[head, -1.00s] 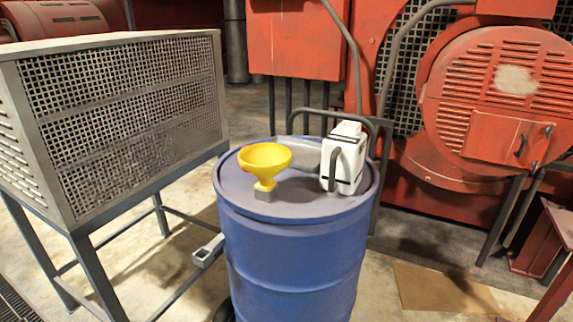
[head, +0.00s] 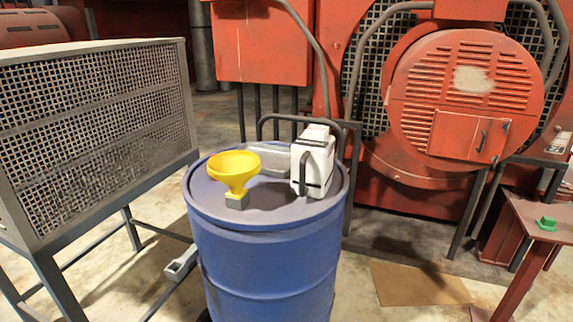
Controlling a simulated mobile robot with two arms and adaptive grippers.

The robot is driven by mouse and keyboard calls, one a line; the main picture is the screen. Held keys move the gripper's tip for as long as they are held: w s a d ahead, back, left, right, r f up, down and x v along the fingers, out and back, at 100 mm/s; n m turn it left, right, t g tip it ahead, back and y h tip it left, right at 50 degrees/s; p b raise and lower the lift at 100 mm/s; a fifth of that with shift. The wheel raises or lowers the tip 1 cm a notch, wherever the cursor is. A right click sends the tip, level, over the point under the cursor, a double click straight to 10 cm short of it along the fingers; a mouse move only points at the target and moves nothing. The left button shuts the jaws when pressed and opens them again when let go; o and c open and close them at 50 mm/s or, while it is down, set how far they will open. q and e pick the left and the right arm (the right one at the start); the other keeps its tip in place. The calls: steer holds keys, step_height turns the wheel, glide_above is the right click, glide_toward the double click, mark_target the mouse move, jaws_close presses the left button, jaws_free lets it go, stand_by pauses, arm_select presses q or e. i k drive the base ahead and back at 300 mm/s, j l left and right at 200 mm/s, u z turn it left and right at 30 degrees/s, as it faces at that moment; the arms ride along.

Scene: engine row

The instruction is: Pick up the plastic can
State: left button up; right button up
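The white plastic can (head: 318,165) stands upright on the lid of a blue drum (head: 265,265). It has dark stripes and a dark handle on its left side. A yellow funnel (head: 234,168) sits to its left, on a small grey block (head: 237,201). A grey tray-like item (head: 268,160) lies behind them, partly hidden. Neither of my grippers shows in the head view, and nothing is holding the can.
A grey perforated cabinet (head: 95,125) on legs stands at left. Red machinery (head: 455,95) fills the back. A red stand (head: 545,215) with a green item (head: 547,223) is at right. A brown sheet (head: 415,285) lies on the floor right of the drum.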

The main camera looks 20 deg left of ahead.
mark_target(313, 153)
steer(key=u, duration=0.55)
steer(key=i+l+u, duration=0.3)
steer(key=l+u, duration=0.35)
steer(key=l, duration=0.2)
steer(key=l+u, duration=0.3)
steer(key=l, duration=0.15)
steer(key=i, duration=0.05)
